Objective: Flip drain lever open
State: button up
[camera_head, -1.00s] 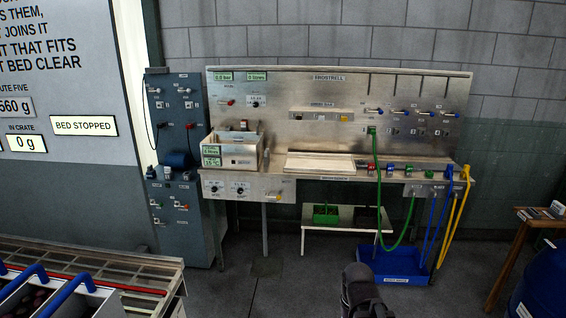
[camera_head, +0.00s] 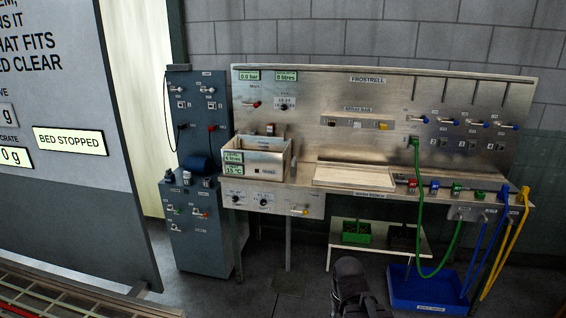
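A dark part of my own arm shows at the bottom centre, well short of the bench. No gripper fingers can be made out.
A grey-blue cabinet (camera_head: 205,230) with switches and small valves stands left of the bench. A green crate (camera_head: 357,233) is on a low shelf (camera_head: 341,240). A blue tray (camera_head: 428,290) and hanging hoses are at the right. Floor in front of the sink looks clear.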

aim_at(305, 212)
jog(key=u, duration=0.05)
jog(key=i, duration=0.1)
jog(key=k, duration=0.65)
jog(key=z, duration=0.2)
jog(key=i, duration=1.7)
jog(key=u, duration=0.3)
